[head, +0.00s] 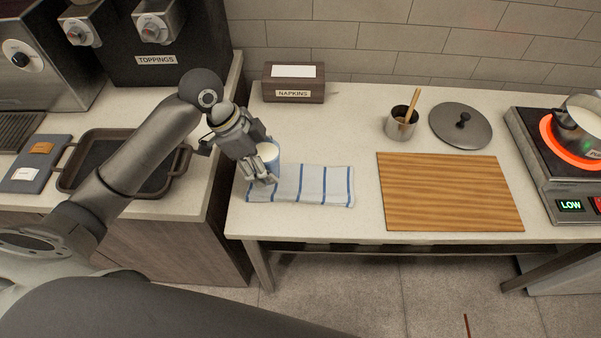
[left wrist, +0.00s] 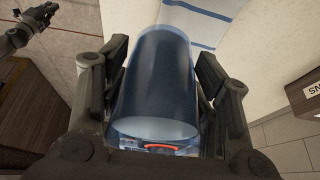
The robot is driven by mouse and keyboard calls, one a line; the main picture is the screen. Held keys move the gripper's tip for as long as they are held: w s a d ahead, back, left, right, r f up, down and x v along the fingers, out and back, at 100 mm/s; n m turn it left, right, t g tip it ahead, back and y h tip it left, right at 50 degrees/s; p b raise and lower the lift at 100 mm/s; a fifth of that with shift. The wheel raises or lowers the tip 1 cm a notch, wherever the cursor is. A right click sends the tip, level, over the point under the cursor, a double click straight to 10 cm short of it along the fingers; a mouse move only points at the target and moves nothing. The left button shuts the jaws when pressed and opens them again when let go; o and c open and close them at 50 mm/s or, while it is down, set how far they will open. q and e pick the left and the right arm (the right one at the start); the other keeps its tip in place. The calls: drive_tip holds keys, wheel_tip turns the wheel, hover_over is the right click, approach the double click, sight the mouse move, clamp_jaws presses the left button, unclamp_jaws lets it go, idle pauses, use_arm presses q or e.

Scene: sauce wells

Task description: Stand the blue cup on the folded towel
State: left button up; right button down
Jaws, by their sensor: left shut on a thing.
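The blue cup (head: 273,162) is held in my left gripper (head: 262,172) at the left end of the folded towel (head: 325,186). The cup looks roughly upright in the head view. I cannot tell whether its base touches the towel. The towel is white with blue stripes and lies flat on the counter. In the left wrist view the cup (left wrist: 160,75) sits between both fingers, with the towel (left wrist: 205,22) beyond it. My right gripper (left wrist: 38,22) shows small at the top left of that view; its jaw opening is unclear.
A napkin box (head: 293,90) stands behind the towel. A wooden board (head: 450,190) lies to its right. A metal pot (head: 400,128) with a wooden-handled utensil and a lid (head: 460,126) stand behind the board. A lit burner (head: 565,145) is at far right. The towel's middle is bare.

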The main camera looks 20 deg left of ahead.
use_arm(q)
drive_tip(key=w+d+f, duration=0.2)
drive_tip(key=w+d, duration=0.1)
drive_tip(key=p, duration=0.1)
hover_over(304, 185)
drive_tip(key=a, duration=0.1)
wheel_tip(304, 185, down, 5)
drive_tip(key=shift+s+f, duration=0.1)
drive_tip(key=shift+f, duration=0.05)
wheel_tip(304, 185, down, 4)
drive_tip(key=shift+r+p, duration=0.25)
drive_tip(key=shift+p, duration=0.45)
drive_tip(key=shift+s+f+b, duration=0.3)
drive_tip(key=shift+f, duration=0.4)
drive_tip(key=o, duration=0.9)
drive_tip(key=shift+f, duration=0.1)
drive_tip(key=o, duration=0.4)
drive_tip(key=shift+w+f, duration=0.15)
drive_tip(key=shift+w, duration=0.05)
